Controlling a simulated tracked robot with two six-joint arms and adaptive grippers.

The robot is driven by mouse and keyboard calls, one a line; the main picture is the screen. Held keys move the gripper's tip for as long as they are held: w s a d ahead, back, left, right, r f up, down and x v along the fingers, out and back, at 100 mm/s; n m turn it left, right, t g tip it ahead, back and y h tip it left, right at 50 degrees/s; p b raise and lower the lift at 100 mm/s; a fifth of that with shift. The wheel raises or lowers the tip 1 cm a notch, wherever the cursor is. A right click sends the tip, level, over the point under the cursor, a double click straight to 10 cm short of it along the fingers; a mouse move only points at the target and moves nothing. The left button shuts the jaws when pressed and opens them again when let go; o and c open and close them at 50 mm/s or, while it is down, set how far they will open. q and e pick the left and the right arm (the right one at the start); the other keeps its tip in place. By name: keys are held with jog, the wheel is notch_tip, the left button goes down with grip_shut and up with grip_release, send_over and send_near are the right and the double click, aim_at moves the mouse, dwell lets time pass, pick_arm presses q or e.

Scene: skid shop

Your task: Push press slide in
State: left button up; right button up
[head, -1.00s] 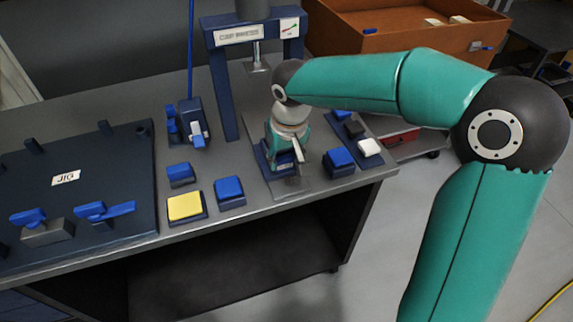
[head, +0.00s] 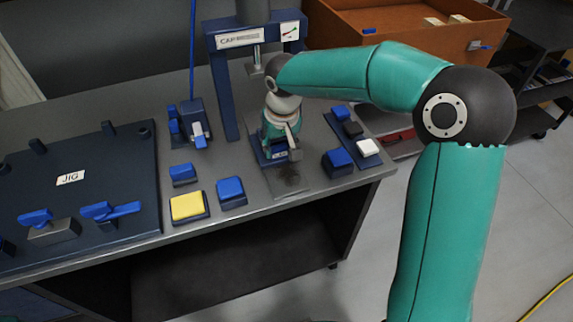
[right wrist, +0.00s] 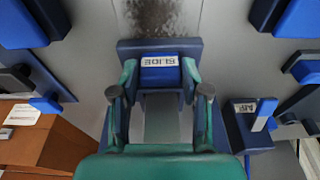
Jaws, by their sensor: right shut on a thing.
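The blue press slide (head: 264,158) is on its metal track at the foot of the press (head: 222,88). In the right wrist view the slide (right wrist: 160,45) carries a blue block with a SLIDE label. My right gripper (head: 281,143) reaches down from above and is shut on the slide's block; in the wrist view its two fingers (right wrist: 160,78) flank the block on both sides. A bare, stained stretch of track (head: 291,180) shows in front of the slide. The arm and gripper partly hide the slide's far end. My left gripper is out of view.
A yellow button (head: 187,207) and blue buttons (head: 231,191) stand left of the track, another blue one (head: 338,162) on its right. The JIG plate (head: 75,200) fills the table's left. A brown bin (head: 400,40) stands behind.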

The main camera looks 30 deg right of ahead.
jog(key=shift+w+d+r+p, duration=0.1)
jog(key=shift+w+d+p, duration=0.1)
jog(key=shift+w+p, duration=0.4)
jog(key=shift+w+d+r+p, duration=0.15)
jog(key=shift+w+p, duration=0.2)
jog(key=shift+w, duration=0.35)
jog(key=shift+w+d+f+p, duration=0.2)
jog(key=shift+w+p, duration=0.1)
jog(key=shift+w, duration=0.35)
jog(key=shift+w+r+p, duration=0.1)
jog(key=shift+w+p, duration=0.2)
jog(key=shift+p, duration=0.05)
jog(key=shift+w+d+p, duration=0.2)
jog(key=shift+w+p, duration=0.3)
jog(key=shift+w, duration=0.1)
jog(key=shift+w+d+p, duration=0.15)
jog(key=shift+w+p, duration=0.3)
jog(key=shift+w, duration=0.1)
jog(key=shift+w+d+p, duration=0.1)
jog(key=shift+w+p, duration=0.2)
jog(key=shift+w, duration=0.2)
